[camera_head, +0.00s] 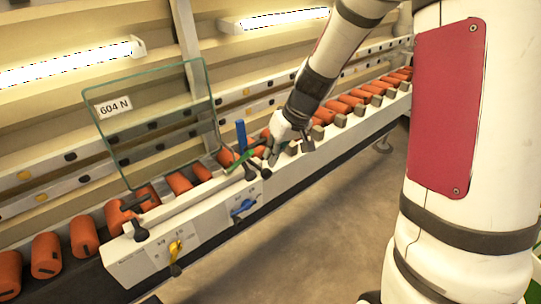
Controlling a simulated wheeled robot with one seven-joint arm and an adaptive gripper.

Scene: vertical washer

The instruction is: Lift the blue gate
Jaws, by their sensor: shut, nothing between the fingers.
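A narrow blue upright piece (241,136), which looks like the blue gate, stands on the roller line just left of my gripper. My gripper (272,158) is shut and empty, pointing down over the line beside the blue piece. I cannot tell whether it touches it. A green bar (241,161) lies slanted at the foot of the blue piece, close to the fingertips. The fingertips are small and partly lost among dark parts behind them.
Orange rollers (178,183) run along the conveyor. A clear pane (150,115) with a "604 N" label stands left. The front panel carries a blue handle (242,208), a yellow handle (175,250) and dark knobs (140,232). Open floor (300,240) lies in front.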

